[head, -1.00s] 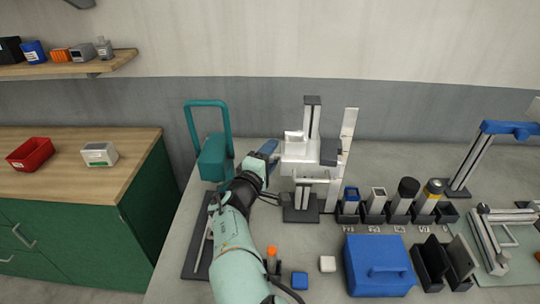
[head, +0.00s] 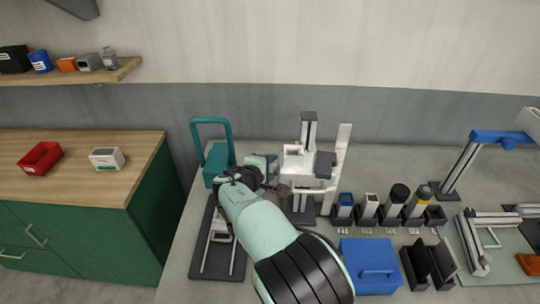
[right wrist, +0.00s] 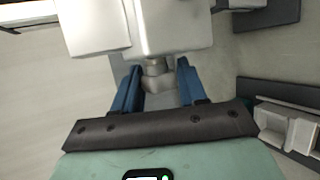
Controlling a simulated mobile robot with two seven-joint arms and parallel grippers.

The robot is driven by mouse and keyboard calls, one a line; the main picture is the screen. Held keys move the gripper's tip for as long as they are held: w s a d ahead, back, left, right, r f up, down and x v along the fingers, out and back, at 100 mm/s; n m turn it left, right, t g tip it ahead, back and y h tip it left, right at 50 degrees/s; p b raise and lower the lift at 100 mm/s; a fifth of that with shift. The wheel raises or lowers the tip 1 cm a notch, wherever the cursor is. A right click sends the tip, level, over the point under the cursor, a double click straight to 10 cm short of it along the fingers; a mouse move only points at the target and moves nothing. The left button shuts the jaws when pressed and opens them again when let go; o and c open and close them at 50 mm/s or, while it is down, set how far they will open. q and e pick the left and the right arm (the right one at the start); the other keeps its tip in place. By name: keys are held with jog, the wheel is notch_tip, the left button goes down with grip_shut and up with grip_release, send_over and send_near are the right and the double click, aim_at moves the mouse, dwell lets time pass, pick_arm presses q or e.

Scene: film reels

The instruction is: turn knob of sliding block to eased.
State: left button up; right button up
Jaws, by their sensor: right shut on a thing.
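The sliding block (head: 300,163) is a white block on a dark upright column (head: 309,130) at the back of the bench. In the right wrist view the block (right wrist: 150,25) fills the top, with a small grey round knob (right wrist: 156,72) on its near side. My right gripper (right wrist: 158,82) has its blue fingers on either side of the knob, shut on it. In the head view my right gripper (head: 271,166) is at the block's left side, and the knob cannot be made out there. My left gripper is not in view.
A teal frame (head: 217,160) stands just left of my right gripper. A dark base with rails (head: 210,262) lies in front of it. A blue lidded box (head: 370,262) and a row of holders with canisters (head: 395,200) are to the right.

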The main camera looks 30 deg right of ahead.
jog(key=shift+w+r+n+g+y+p, duration=0.15)
jog(key=shift+n+g+y+p, duration=0.2)
jog(key=shift+g+y, duration=0.5)
jog(key=shift+n+g+y, duration=0.25)
jog(key=shift+g+y, duration=0.6)
jog(key=shift+g, duration=0.2)
jog(key=o, duration=0.9)
jog(key=shift+o, duration=0.2)
jog(key=v, duration=1.3)
jog(key=shift+r, duration=0.1)
